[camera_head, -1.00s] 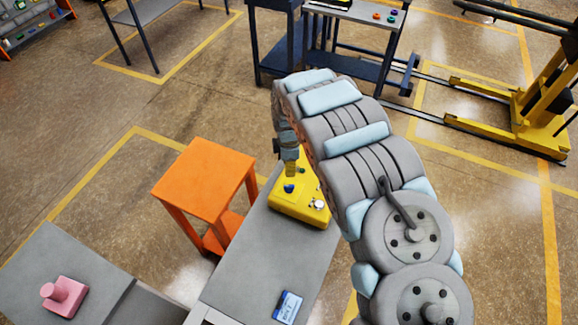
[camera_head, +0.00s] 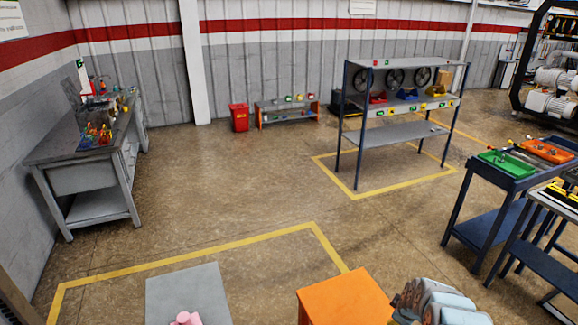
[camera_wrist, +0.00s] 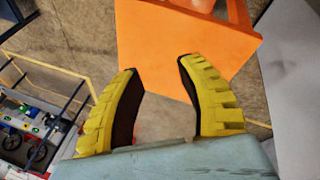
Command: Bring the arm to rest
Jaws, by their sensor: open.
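My gripper (camera_wrist: 157,66) shows in the wrist view with its two yellow ribbed fingers spread apart. Nothing is between them. The orange stool (camera_wrist: 190,45) shows beyond the fingertips; I cannot tell how far off it is. In the head view, part of my arm (camera_head: 445,303) shows at the bottom right edge, just right of the orange stool (camera_head: 345,300). My gripper itself is not clear in that view.
A grey tabletop (camera_head: 190,285) with a pink object (camera_head: 186,319) lies left of the stool. Blue carts (camera_head: 490,205) stand at the right. A shelf (camera_head: 400,133) and workbench (camera_head: 95,165) stand farther back. The floor between is open.

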